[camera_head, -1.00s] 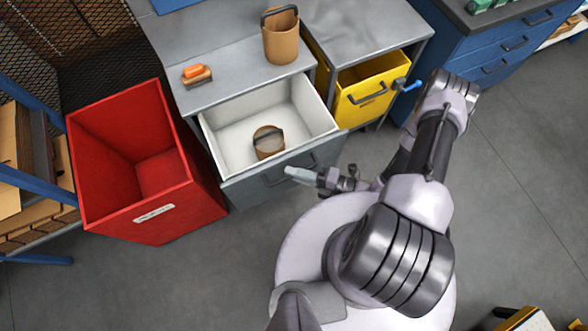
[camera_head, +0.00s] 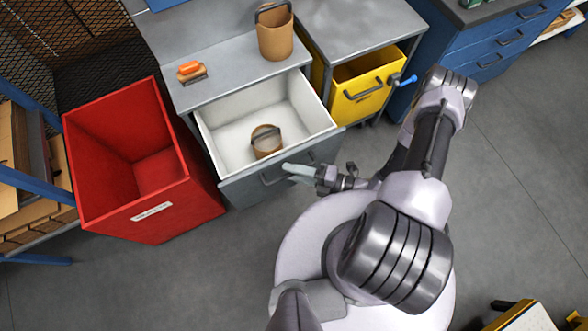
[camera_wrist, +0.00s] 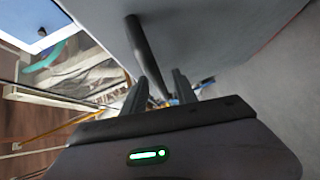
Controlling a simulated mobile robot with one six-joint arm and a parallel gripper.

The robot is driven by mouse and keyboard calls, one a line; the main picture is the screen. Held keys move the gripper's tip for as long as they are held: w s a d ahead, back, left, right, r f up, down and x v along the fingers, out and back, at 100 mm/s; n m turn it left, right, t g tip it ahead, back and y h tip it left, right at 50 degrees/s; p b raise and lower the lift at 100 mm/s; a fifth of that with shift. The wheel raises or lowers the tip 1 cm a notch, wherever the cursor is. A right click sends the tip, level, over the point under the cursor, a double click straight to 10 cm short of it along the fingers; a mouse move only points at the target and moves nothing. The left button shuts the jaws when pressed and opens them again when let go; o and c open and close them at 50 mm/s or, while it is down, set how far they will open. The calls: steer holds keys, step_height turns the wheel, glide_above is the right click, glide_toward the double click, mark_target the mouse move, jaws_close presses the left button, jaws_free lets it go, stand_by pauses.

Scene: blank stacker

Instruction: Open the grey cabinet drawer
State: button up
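The grey cabinet (camera_head: 215,65) has its drawer (camera_head: 258,180) pulled well out, showing a white interior. A dark bar handle (camera_head: 272,178) runs along the drawer's grey front. My gripper (camera_head: 290,170) is at the right part of this handle. In the wrist view the handle (camera_wrist: 146,50) runs down from the drawer front into the gap between the two dark fingers of my gripper (camera_wrist: 160,85). The fingers stand apart; I cannot tell whether either one touches the bar. A small brown container (camera_head: 266,141) with a dark grip sits inside the drawer.
An open red bin (camera_head: 165,215) stands left of the drawer. An open yellow drawer (camera_head: 368,98) is to the right. A brown bucket (camera_head: 274,40) and an orange-topped brush (camera_head: 190,70) stand on the cabinet top. Floor is clear at the lower left.

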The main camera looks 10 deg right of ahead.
steer(key=p+v, duration=0.1)
steer(key=v, duration=1.6)
steer(key=shift+s+d+p, duration=0.2)
steer(key=shift+s+p, duration=0.05)
steer(key=shift+p, duration=0.05)
